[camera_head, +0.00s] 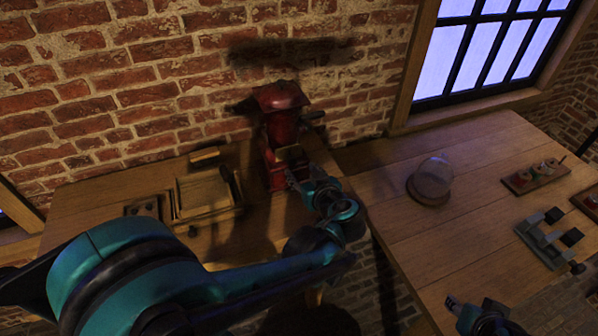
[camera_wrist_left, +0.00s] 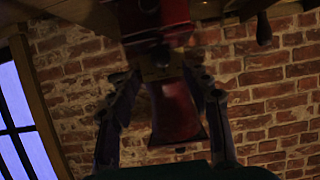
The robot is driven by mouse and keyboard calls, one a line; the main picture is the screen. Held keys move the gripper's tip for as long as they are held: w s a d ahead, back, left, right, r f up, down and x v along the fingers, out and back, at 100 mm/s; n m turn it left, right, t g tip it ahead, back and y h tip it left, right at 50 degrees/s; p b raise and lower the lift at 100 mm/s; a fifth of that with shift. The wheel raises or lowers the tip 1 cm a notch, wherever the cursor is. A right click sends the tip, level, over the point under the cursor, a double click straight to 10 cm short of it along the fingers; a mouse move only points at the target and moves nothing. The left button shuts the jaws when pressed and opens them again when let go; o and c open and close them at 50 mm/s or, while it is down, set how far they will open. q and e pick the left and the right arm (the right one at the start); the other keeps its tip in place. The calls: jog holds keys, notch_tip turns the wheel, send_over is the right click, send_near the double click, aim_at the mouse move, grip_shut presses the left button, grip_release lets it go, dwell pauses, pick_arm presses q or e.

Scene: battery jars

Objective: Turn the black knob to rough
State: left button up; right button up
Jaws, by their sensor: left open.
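A red grinder-like machine (camera_head: 277,120) with a domed top stands on the left table against the brick wall. A dark handle (camera_head: 313,115) sticks out from its right side. In the left wrist view the red body (camera_wrist_left: 175,108) appears between my fingers, with a dark part (camera_wrist_left: 150,40) above it that may be the black knob; it is too dim to be sure. My left gripper (camera_head: 296,176) is open at the machine's lower front; it also shows in the left wrist view (camera_wrist_left: 162,85). Contact cannot be told. Part of my right arm (camera_head: 482,316) shows at the bottom right.
A wooden box (camera_head: 205,212) and a small dark-holed block (camera_head: 145,208) lie left of the machine. A glass dome (camera_head: 433,178), a wooden block with small parts (camera_head: 538,176) and a switch-like device (camera_head: 547,240) stand on the right table. Its middle is clear.

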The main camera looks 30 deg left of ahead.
aim_at(293, 163)
pick_arm(q)
jog(key=b+x, duration=0.1)
jog(key=x, duration=0.4)
jog(key=shift+w+a+f+b, duration=0.15)
jog(key=shift+a+f+b, duration=0.1)
jog(key=shift+a+b, duration=0.1)
jog(key=shift+w+a+f, duration=0.2)
jog(key=shift+w+a, duration=0.2)
grip_shut()
